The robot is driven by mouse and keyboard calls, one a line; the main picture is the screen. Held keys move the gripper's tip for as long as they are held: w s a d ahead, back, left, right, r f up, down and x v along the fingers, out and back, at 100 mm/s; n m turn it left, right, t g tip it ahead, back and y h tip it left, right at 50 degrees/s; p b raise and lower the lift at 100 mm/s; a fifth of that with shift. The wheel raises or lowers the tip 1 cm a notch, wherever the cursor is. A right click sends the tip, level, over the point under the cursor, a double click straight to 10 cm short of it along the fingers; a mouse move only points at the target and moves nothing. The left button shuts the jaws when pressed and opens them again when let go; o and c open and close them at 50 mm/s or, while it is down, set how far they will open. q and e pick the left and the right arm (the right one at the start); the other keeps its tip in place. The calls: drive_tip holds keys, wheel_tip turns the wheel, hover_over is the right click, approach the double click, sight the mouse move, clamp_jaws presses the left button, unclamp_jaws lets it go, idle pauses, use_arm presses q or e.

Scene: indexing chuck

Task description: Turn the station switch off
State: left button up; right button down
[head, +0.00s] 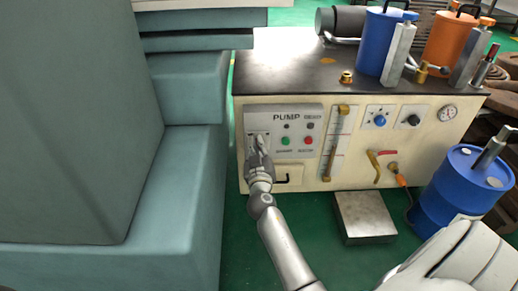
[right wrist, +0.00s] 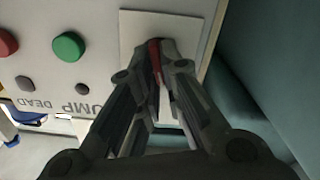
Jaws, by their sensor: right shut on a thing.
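The station switch is on the grey PUMP panel (head: 297,115) on the front of the cream machine. In the right wrist view its pale plate (right wrist: 134,30) shows with a red lever (right wrist: 155,53) on it. My right gripper (head: 261,146) is at the left part of the panel, in front of the switch. In the right wrist view my right gripper (right wrist: 160,68) is shut on the red lever, with its fingertips on either side. The fingers hide most of the lever, and I cannot tell its position.
A green button (head: 286,141) and a red button (head: 308,141) sit just right of the switch. Teal machine parts (head: 190,165) stand close on the left. A metal block (head: 364,217) and a blue drum (head: 447,195) stand on the floor at right.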

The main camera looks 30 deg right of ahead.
drive_tip(key=shift+a+f+n, duration=0.1)
drive_tip(key=shift+n, duration=1)
drive_tip(key=c, duration=1.6)
unclamp_jaws()
drive_tip(key=v, duration=0.7)
drive_tip(key=shift+s+a, duration=0.15)
drive_tip(key=shift+s, duration=0.05)
